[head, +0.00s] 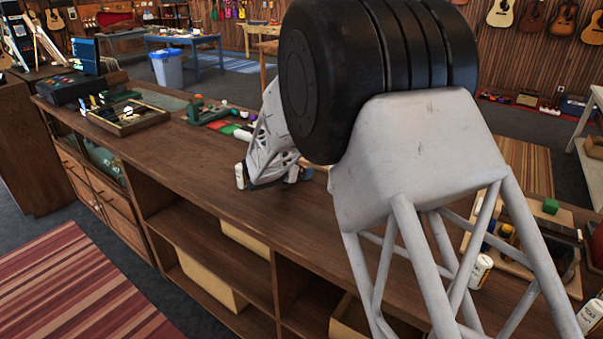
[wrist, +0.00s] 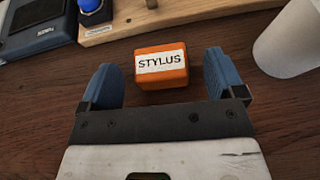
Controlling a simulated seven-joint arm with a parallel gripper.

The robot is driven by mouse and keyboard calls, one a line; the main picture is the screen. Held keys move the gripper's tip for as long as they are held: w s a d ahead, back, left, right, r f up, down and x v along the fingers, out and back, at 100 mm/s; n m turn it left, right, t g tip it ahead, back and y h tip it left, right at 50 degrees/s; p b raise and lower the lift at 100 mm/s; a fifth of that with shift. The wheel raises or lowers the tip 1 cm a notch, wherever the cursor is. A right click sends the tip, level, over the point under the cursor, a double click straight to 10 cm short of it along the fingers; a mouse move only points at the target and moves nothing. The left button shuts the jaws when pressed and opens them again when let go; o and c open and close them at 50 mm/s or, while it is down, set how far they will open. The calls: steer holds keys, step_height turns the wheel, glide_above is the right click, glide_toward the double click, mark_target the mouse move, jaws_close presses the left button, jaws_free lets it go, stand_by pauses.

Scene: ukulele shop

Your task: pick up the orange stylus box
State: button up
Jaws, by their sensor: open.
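The orange stylus box (wrist: 161,68) sits on the dark wooden counter in the wrist view, with a white label reading STYLUS facing me. My gripper (wrist: 163,80) is open, its two blue fingers apart, one toward each side of the box. The box lies between and slightly beyond the fingertips, with a gap on both sides. In the head view my own arm covers much of the counter, and I cannot make out the stylus box there.
A white cylinder (wrist: 290,42) stands close on the right in the wrist view. A wooden board (wrist: 150,22) with a blue knob and a dark blue device (wrist: 36,24) lie behind the box.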

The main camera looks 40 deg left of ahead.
steer(key=shift+x, duration=1.2)
steer(key=c, duration=1)
steer(key=shift+r, duration=0.2)
steer(key=shift+r, duration=0.55)
step_height(320, 180, up, 2)
steer(key=s+d, duration=0.3)
steer(key=s+d+r, duration=0.1)
steer(key=s+d, duration=0.7)
steer(key=shift+s+d+r, duration=0.1)
steer(key=shift+d+r, duration=0.15)
